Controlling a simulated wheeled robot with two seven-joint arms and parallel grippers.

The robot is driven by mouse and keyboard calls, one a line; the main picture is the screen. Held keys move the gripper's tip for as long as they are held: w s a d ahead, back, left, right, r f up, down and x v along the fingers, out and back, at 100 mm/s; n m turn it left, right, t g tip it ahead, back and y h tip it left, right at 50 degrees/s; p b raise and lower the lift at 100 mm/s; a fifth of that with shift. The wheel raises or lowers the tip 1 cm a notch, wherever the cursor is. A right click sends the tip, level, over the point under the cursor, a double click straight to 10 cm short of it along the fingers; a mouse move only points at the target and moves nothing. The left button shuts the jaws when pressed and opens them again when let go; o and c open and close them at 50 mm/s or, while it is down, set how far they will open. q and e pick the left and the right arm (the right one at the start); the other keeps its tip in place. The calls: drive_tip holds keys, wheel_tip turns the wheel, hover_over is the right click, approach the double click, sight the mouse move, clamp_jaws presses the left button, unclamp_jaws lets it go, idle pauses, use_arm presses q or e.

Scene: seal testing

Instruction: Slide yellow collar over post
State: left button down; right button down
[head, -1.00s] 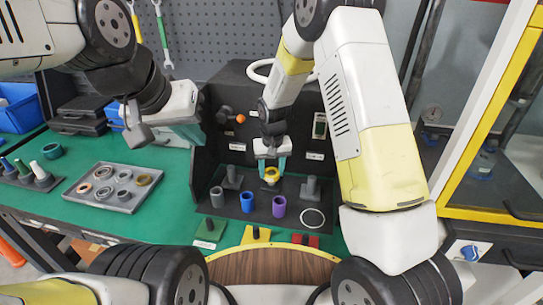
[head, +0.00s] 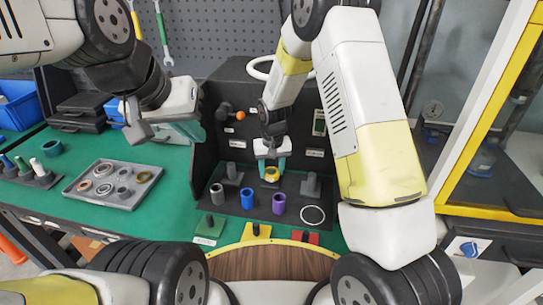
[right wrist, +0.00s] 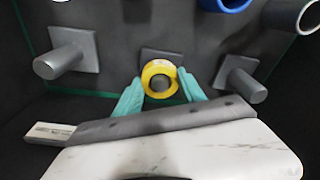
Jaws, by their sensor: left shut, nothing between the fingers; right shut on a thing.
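The yellow collar (head: 271,174) is held between the teal fingertips of my right gripper (head: 271,166), over the middle of the black fixture. In the right wrist view the collar (right wrist: 160,78) sits between the fingers, and grey shows through its hole, lined up with the middle post. I cannot tell whether the collar is around the post or just above it. The middle post's square base (right wrist: 163,55) shows behind the collar. Grey posts stand on either side, a left one (head: 232,173) and a right one (head: 311,186). My left gripper (head: 197,131) is shut and empty, left of the fixture.
Grey, blue (head: 247,199) and purple (head: 278,203) cylinders and a white ring (head: 312,215) lie in front of the posts. A grey tray (head: 122,205) with several rings is at the left. Coloured pads line the front.

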drive_tip(key=shift+f, duration=0.8)
idle(1.0)
drive_tip(key=c, duration=0.6)
unclamp_jaws()
drive_tip(key=shift+r, duration=4.5)
